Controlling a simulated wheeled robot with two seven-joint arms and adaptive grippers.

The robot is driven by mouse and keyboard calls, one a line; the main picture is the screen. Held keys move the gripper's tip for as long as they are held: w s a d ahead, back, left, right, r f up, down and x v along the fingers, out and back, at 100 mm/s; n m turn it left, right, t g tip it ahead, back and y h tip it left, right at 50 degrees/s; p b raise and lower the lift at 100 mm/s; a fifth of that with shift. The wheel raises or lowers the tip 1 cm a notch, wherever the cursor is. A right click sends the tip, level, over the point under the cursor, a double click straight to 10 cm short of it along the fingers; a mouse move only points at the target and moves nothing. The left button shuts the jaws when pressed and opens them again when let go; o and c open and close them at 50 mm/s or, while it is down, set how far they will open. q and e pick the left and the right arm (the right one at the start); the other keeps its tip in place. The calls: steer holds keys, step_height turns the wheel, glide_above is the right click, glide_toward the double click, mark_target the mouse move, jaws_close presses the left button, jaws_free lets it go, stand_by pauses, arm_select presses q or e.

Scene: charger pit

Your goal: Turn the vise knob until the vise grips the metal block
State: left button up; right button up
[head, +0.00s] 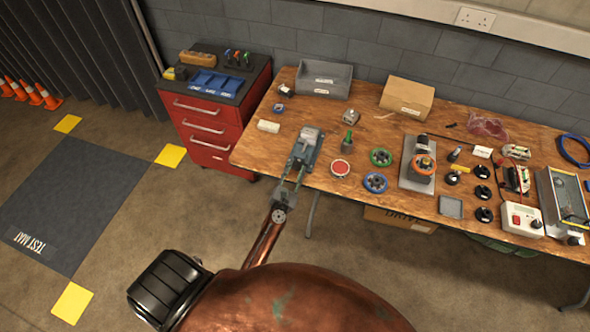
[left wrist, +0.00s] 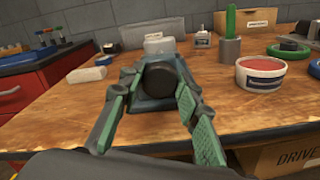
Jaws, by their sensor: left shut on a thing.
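The grey-green vise (head: 304,150) stands at the front left edge of the wooden table, and it also shows in the left wrist view (left wrist: 150,103). Its round black knob (left wrist: 159,76) faces me in the left wrist view. My left gripper (head: 294,172) reaches in from the front, its green-padded fingers on both sides of the knob, shut on it. A pale grey block (left wrist: 158,44), apparently the metal block, shows behind the knob at the vise top. The knob and fingers hide the jaws, so I cannot tell whether they touch it. My right gripper is not in view.
A white block (head: 268,126) lies left of the vise. A grey bin (head: 324,79) stands behind it. A green-topped cylinder (head: 347,142) and a red-topped tub (head: 340,168) stand to its right. A red drawer cabinet (head: 214,120) adjoins the table's left end.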

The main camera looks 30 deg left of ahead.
arm_select(q)
steer(key=o, duration=1.1)
steer(key=v, duration=1.2)
